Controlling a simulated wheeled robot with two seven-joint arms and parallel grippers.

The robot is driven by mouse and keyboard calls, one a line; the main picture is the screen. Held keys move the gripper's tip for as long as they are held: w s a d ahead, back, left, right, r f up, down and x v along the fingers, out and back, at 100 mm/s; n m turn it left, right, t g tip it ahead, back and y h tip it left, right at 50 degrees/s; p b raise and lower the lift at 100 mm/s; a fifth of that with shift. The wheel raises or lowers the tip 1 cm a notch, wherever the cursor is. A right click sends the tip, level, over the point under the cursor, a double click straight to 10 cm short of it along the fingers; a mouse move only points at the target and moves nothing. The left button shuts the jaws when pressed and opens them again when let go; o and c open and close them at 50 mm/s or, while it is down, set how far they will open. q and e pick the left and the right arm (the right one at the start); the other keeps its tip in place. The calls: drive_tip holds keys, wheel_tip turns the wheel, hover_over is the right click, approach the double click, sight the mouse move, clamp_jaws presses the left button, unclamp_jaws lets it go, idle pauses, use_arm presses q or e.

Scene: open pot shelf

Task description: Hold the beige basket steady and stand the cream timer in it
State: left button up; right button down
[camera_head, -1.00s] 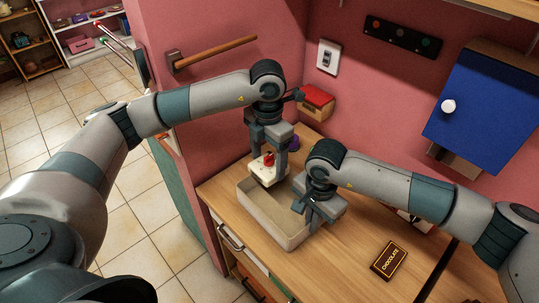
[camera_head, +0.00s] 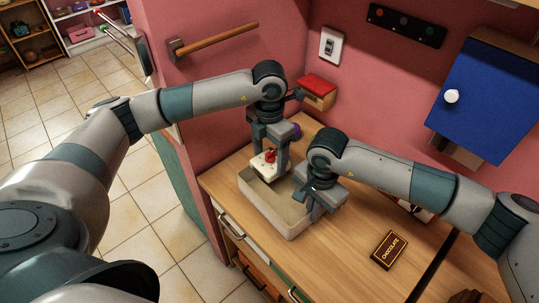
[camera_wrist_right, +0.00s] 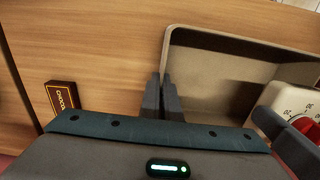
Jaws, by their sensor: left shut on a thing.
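The beige basket (camera_head: 291,228) stands on the wooden counter, open side up. The cream timer (camera_head: 258,163), with a red part on it, is in my left gripper (camera_head: 270,152), which is shut on it over the basket's back left part. The timer looks tilted, and I cannot tell whether it touches the basket floor. In the right wrist view the timer's dial (camera_wrist_right: 293,100) shows at the right, inside the basket's outline. My right gripper (camera_head: 322,208) is at the basket's right wall; its fingers (camera_wrist_right: 162,92) look closed about that wall.
A chocolate box (camera_head: 389,250) lies on the counter to the right of the basket. A red-topped box (camera_head: 318,90) is at the wall behind, and a blue cabinet (camera_head: 485,100) hangs at the right. The counter between basket and chocolate box is clear.

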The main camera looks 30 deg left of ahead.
use_arm(q)
drive_tip(key=shift+f, duration=0.15)
drive_tip(key=shift+f, duration=1.1)
drive_tip(key=o, duration=1.3)
wheel_tip(320, 180, up, 12)
use_arm(e)
drive_tip(key=c, duration=1.9)
unclamp_jaws()
